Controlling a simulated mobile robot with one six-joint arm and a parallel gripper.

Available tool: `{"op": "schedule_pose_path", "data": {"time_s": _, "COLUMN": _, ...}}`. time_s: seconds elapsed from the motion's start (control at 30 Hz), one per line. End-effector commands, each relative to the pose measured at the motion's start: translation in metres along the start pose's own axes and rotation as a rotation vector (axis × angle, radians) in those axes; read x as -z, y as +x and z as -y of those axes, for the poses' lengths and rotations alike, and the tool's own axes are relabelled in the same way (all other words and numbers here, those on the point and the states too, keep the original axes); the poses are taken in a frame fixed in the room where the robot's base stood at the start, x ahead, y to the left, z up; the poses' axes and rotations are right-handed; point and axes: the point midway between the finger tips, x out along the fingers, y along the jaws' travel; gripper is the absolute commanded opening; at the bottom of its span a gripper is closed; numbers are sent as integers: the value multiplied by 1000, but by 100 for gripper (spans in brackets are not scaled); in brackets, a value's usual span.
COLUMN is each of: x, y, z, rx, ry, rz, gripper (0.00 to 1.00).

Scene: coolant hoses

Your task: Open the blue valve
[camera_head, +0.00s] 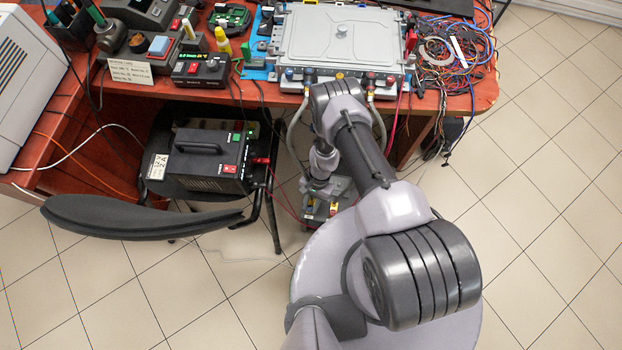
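A small blue fitting (289,74), which may be the blue valve, is at the front left edge of the grey metal box (345,40) on the red desk. It is too small to tell whether it is open or closed. My gripper is at the lower end of the wrist, in front of the desk and below the box. Its fingers cannot be made out.
A black power unit (205,160) sits on a chair, left of my wrist. Grey hoses (297,130) hang from the desk edge close to my arm. A wire tangle (455,55) covers the desk's right end. Tiled floor (550,180) at right is clear.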

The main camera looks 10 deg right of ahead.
Motion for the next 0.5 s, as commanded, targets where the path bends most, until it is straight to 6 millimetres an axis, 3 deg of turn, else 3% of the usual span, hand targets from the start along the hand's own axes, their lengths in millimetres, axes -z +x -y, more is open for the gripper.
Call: {"op": "schedule_pose_path", "data": {"time_s": 0.5, "x": 0, "y": 0, "z": 1, "rx": -38, "ry": -93, "rz": -1, "gripper": 0}}
